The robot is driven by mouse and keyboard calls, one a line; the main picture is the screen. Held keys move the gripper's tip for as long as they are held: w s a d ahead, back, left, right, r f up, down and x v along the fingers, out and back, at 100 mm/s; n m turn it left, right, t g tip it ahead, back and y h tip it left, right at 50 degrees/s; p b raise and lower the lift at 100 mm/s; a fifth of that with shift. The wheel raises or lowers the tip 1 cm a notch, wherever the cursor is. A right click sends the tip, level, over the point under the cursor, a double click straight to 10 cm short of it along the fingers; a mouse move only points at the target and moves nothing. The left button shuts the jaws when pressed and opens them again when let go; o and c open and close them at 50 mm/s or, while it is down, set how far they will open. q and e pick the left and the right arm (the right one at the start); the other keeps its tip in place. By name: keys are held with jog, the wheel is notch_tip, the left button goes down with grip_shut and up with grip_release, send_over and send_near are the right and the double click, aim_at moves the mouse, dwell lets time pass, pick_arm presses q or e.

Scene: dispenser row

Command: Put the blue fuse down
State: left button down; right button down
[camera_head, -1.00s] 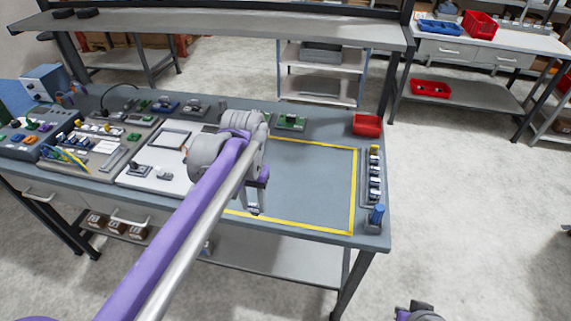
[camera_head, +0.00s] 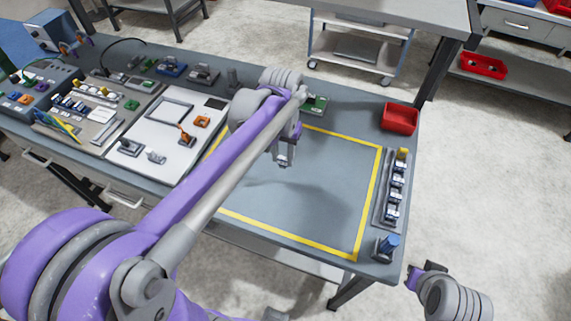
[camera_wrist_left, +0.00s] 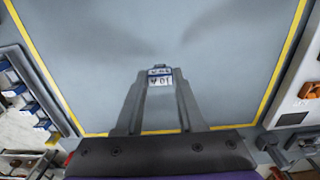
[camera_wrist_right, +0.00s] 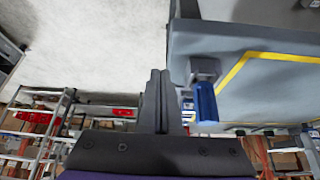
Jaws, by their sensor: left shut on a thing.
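The blue fuse (camera_wrist_left: 160,77) is a small block with a white printed label and a blue band, seen in the left wrist view between the fingertips. My left gripper (camera_head: 283,160) is shut on it and holds it over the grey area inside the yellow outline (camera_head: 368,205). In the head view the fuse is too small and covered to make out clearly. I cannot tell its exact height over the table. My right gripper (camera_wrist_right: 160,100) is shut and empty, off the table's right front corner; it also shows in the head view (camera_head: 413,279).
A rack of fuses (camera_head: 393,190) lies along the right edge. A blue-topped device (camera_head: 388,245) stands at the front right corner, close to my right gripper. A red bin (camera_head: 399,118) is at the back right. White and grey panels (camera_head: 160,140) fill the left. The outlined area looks clear.

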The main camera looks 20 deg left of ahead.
aim_at(283, 164)
pick_arm(q)
jog(key=shift+f, duration=2.7)
jog(key=shift+w, duration=0.1)
jog(key=shift+f, duration=0.2)
jog(key=c, duration=0.5)
grip_release()
jog(key=shift+r, duration=0.15)
